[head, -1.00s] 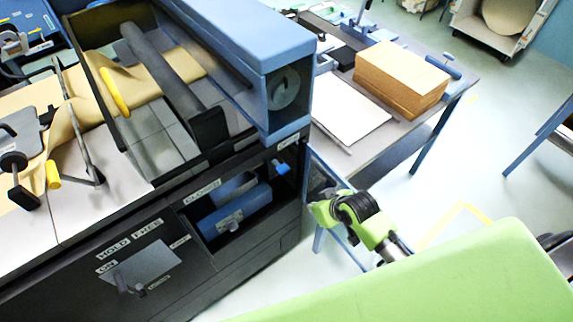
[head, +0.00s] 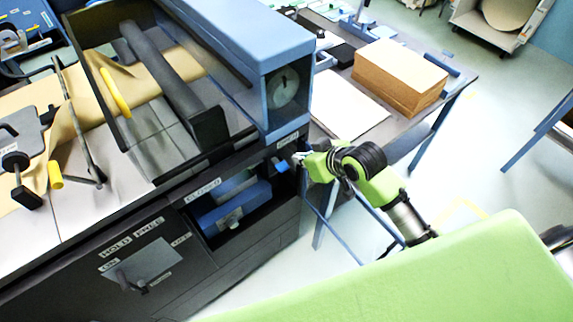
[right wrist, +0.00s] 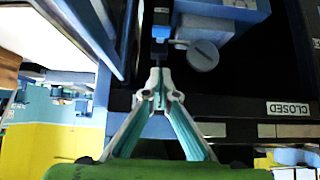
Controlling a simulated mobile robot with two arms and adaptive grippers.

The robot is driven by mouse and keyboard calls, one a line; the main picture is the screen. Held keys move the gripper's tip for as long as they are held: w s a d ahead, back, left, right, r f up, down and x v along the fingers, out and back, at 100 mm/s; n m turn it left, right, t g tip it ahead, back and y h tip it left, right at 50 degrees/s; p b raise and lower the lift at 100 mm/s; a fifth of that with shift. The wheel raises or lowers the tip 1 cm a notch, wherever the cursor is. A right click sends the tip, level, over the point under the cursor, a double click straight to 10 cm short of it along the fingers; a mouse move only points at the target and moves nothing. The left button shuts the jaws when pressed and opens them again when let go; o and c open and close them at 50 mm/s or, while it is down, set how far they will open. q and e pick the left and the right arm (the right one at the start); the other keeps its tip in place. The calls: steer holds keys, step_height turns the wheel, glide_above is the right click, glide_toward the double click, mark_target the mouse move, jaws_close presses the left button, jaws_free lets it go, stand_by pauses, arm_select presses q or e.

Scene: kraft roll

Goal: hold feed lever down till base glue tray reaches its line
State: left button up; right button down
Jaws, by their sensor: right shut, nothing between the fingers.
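The feed lever (head: 281,166) appears to be the short blue-tipped lever at the right end of the black machine front. My right gripper (head: 299,157) is shut and empty just right of it; I see no clear contact. In the right wrist view its fingertips (right wrist: 159,82) meet just below a dark stem with a light blue piece (right wrist: 160,33). A blue block (head: 236,207) with a grey knob sits in the opening under the CLOSED label; I cannot tell whether it is the base glue tray. No fill line is readable. My left gripper is out of view.
A round dial (head: 284,87) is on the blue housing above the lever. A HOLD/FREE switch plate (head: 140,267) is lower left. A table with a brown stack (head: 400,77) stands behind. Blue frame bars (head: 333,228) run close below my right arm.

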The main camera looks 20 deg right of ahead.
glide_above(281, 166)
steer(key=s+d, duration=0.1)
steer(key=s, duration=0.2)
step_height(281, 166, down, 6)
steer(key=shift+w+f+p, duration=0.15)
steer(key=shift+f+p, duration=0.25)
steer(key=shift+f, duration=0.65)
steer(key=shift+w+f+p, duration=0.1)
steer(key=shift+f+p, duration=0.3)
steer(key=shift+f, duration=0.65)
steer(key=shift+f, duration=0.1)
steer(key=f+t+b, duration=0.1)
steer(key=t+b, duration=0.1)
steer(key=b, duration=0.2)
steer(key=s+f+t+y+b, duration=0.1)
steer(key=f+b, duration=0.1)
steer(key=b, duration=0.2)
steer(key=shift+d+f+t, duration=0.2)
steer(key=shift+f+t, duration=0.05)
steer(key=shift+t, duration=0.15)
steer(key=shift+s, duration=0.1)
